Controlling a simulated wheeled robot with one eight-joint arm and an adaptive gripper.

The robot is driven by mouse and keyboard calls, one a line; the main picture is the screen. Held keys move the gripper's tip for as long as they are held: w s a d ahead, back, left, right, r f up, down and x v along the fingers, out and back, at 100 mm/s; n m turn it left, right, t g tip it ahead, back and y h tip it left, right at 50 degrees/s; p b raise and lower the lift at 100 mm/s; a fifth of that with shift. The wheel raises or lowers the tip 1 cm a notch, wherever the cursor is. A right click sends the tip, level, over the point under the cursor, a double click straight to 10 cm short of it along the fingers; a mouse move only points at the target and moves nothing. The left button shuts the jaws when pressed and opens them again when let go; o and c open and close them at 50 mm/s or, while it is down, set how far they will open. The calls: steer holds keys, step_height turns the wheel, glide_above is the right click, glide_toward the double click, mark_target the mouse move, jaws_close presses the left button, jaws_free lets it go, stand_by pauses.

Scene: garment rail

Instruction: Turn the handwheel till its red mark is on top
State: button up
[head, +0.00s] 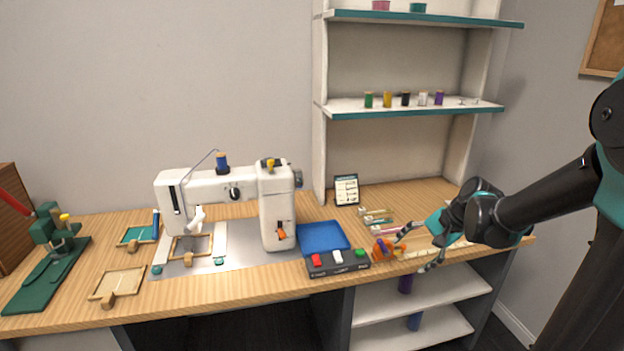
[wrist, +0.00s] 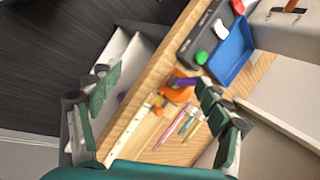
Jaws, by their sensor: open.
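The white sewing machine (head: 276,205) stands on the desk. A dark handwheel (head: 298,179) shows edge-on at the right end of its head. I cannot make out a red mark on it. The wrist view shows only part of the machine's white body (wrist: 284,32), with an orange lever, and not the wheel. My gripper (head: 416,250) is open and empty, low over the right part of the desk, well to the right of the wheel and below it. In the wrist view its fingers (wrist: 155,90) are spread wide beside an orange object.
The orange object (head: 381,252), with a purple part, lies near my gripper. A button box (head: 337,263) and blue tray (head: 323,237) lie between gripper and machine. A small framed card (head: 346,190) stands behind. Shelves (head: 420,108) rise at the back right.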

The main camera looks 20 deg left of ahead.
mark_target(298, 178)
steer(key=w+a+r+m+g+y, duration=0.4)
steer(key=w+a+r+g+y, duration=0.1)
steer(key=w+a, duration=0.6)
steer(key=w+a+r+m+g+y, duration=0.4)
steer(key=w+a+r+y, duration=0.1)
steer(key=w+a, duration=0.55)
steer(key=x, duration=1.6)
steer(key=shift+a+r, duration=0.35)
steer(key=shift+r, duration=0.05)
steer(key=shift+c, duration=0.4)
steer(key=c, duration=1.1)
